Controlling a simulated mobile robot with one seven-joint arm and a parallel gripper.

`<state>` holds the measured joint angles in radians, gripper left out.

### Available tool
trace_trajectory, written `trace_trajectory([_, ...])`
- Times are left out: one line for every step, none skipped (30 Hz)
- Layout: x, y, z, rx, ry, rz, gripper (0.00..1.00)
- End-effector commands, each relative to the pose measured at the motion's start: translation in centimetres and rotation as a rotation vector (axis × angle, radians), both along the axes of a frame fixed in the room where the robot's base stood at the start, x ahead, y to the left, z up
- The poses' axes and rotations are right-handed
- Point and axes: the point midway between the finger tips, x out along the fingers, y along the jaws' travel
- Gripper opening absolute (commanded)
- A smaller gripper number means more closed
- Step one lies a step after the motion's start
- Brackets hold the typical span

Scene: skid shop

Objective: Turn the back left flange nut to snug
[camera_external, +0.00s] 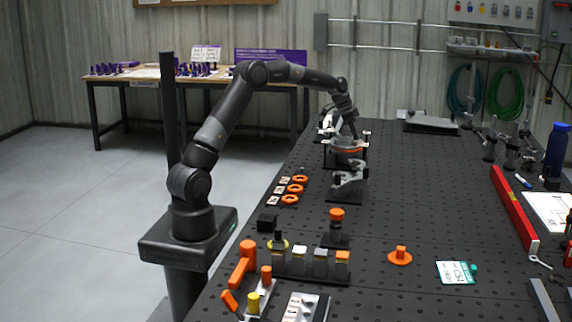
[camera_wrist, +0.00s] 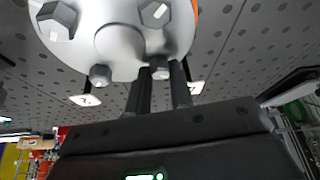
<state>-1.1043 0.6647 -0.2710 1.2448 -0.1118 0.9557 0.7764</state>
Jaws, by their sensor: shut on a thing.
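The round grey flange (camera_wrist: 118,45) fills the top of the wrist view, with several hex nuts on its face. My gripper (camera_wrist: 161,78) has its two dark fingers on either side of one hex flange nut (camera_wrist: 160,71) at the flange's lower right and is shut on it. Another nut (camera_wrist: 101,75) sits to its left, and two larger-looking nuts (camera_wrist: 57,18) (camera_wrist: 155,13) are higher up. In the external view the flange assembly (camera_external: 347,152) stands on the bench with my gripper (camera_external: 352,134) reaching down onto it; the fingertips are too small to make out there.
The black perforated bench (camera_external: 400,200) holds a grey fixture (camera_external: 348,185) in front of the flange. Orange rings (camera_external: 295,188) lie to the left, and a red level (camera_external: 514,213) lies at the right. The bench's middle right is mostly clear.

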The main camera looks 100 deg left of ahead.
Motion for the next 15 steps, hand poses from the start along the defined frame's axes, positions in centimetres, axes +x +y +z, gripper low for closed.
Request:
trace_trajectory([0.03, 0.16, 0.28, 0.004, -0.004, -0.025, 0.0])
trace_trajectory([0.02, 0.19, 0.31, 0.004, -0.005, -0.039, 0.0])
trace_trajectory([0.02, 0.21, 0.33, 0.004, -0.005, -0.057, 0.0])
trace_trajectory([0.01, 0.21, 0.32, 0.004, -0.004, -0.07, 0.0])
trace_trajectory([0.02, 0.21, 0.31, 0.004, -0.004, -0.082, 0.0])
trace_trajectory([0.03, 0.22, 0.3, 0.004, -0.004, -0.095, 0.0])
trace_trajectory([0.03, 0.22, 0.3, 0.005, -0.004, -0.104, 0.0])
trace_trajectory([0.04, 0.23, 0.3, 0.005, -0.004, -0.112, 0.0])
trace_trajectory([0.05, 0.22, 0.31, 0.004, -0.004, -0.121, 0.0])
trace_trajectory([0.04, 0.23, 0.32, 0.005, -0.004, -0.127, 0.0])
trace_trajectory([0.05, 0.22, 0.33, 0.005, -0.004, -0.133, 0.0])
trace_trajectory([0.06, 0.23, 0.33, 0.005, -0.004, -0.138, 0.0])
trace_trajectory([0.06, 0.24, 0.35, 0.005, -0.004, -0.14, 0.0])
trace_trajectory([0.06, 0.24, 0.36, 0.005, -0.004, -0.143, 0.0])
trace_trajectory([0.06, 0.24, 0.37, 0.006, -0.004, -0.145, 0.0])
